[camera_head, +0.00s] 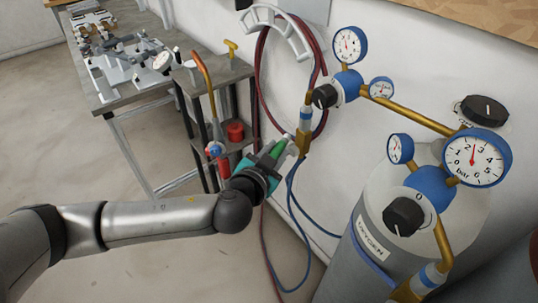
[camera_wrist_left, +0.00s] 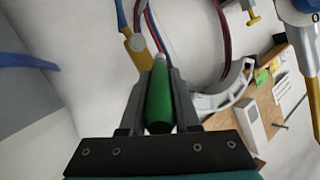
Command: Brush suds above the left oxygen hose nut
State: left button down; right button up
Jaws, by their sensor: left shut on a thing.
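My left gripper (camera_head: 273,157) is shut on a green-handled brush (camera_head: 279,147), which also shows between the fingers in the left wrist view (camera_wrist_left: 160,100). The brush's pale tip points up and right, close beside the brass hose nut (camera_head: 303,141) under the left regulator (camera_head: 348,84). In the left wrist view the brass nut (camera_wrist_left: 138,44) is just beyond the tip; I cannot tell whether they touch. A blue hose hangs below this nut. A second brass hose fitting (camera_head: 406,293) is at the lower right, under the regulator on the oxygen cylinder. My right gripper is not in view.
The grey oxygen cylinder (camera_head: 365,262) stands at the right with gauges and black knobs. Red and blue hoses loop on a white wall hook (camera_head: 272,20). A small stand (camera_head: 228,78) with a torch and red pot is left of the gripper. A workbench (camera_head: 115,99) is behind.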

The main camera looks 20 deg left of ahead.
pick_arm(q)
jog(key=shift+w+d, duration=0.5)
jog(key=shift+w, duration=0.15)
dwell(0.7)
jog(key=shift+s+d+p, duration=0.3)
jog(key=shift+s+d, duration=1.05)
jog(key=shift+d, duration=0.15)
jog(key=shift+w+a, duration=1.35)
jog(key=shift+a, duration=0.2)
jog(key=shift+s, duration=0.1)
jog(key=shift+s+a+p, duration=0.15)
jog(key=shift+s+a, duration=0.8)
jog(key=shift+s, duration=0.2)
jog(key=shift+s+a+p, duration=0.15)
jog(key=shift+s+a, duration=0.75)
jog(key=shift+s, duration=0.25)
